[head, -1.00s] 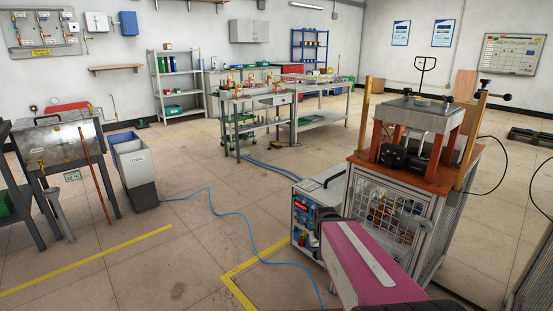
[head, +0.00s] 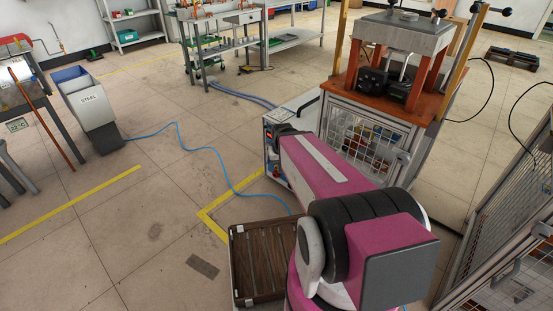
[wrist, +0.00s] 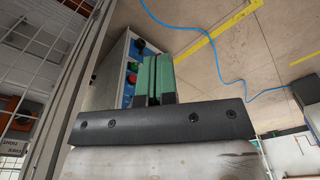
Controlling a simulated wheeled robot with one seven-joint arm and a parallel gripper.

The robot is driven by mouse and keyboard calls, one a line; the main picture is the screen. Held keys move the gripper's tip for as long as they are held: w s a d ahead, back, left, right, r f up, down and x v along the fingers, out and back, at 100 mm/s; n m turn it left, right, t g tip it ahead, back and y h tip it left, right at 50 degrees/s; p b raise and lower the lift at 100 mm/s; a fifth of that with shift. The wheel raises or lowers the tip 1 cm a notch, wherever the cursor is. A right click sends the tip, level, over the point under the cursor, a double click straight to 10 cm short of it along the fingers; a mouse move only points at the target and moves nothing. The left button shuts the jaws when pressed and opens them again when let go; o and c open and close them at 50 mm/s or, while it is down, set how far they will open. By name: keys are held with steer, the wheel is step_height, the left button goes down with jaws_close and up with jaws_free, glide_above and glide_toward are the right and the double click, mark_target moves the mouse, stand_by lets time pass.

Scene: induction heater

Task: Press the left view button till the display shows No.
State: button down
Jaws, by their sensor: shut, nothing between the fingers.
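The heater's control box (head: 290,115) stands on the floor at centre right in the head view, left of the press frame. Its red lit display (head: 268,135) is small, partly covered by my arm, and I cannot read it. I cannot pick out the left view button. My gripper (wrist: 159,60) has its green fingers together and empty, overlapping the panel's right side in the picture; contact cannot be told.
An orange-topped press stand (head: 420,92) with a mesh front is right of the box. A blue cable (head: 213,150) crosses the floor. A brown slatted crate (head: 262,255) is beside my arm, and a mesh fence (head: 500,210) stands at right. Floor at left centre is open.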

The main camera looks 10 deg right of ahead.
steer(key=w+a+f+m+t+y, duration=0.15)
steer(key=w+f+t, duration=0.25)
steer(key=w+f, duration=0.6)
steer(key=w+a+f+m+t+h, duration=0.1)
steer(key=w+a+f+m+t, duration=0.2)
steer(key=w+f, duration=0.7)
steer(key=w+f+m+t+h, duration=0.3)
steer(key=w+f+m+t, duration=0.1)
steer(key=w+f+t, duration=0.4)
steer(key=w+f, duration=0.2)
steer(key=shift+w+d, duration=0.3)
steer(key=shift+r+m, duration=0.1)
steer(key=shift+m, duration=0.15)
steer(key=w+d, duration=0.5)
steer(key=d, duration=0.2)
steer(key=shift+w+d, duration=0.15)
steer(key=shift+w+d, duration=0.2)
steer(key=shift+d, duration=0.05)
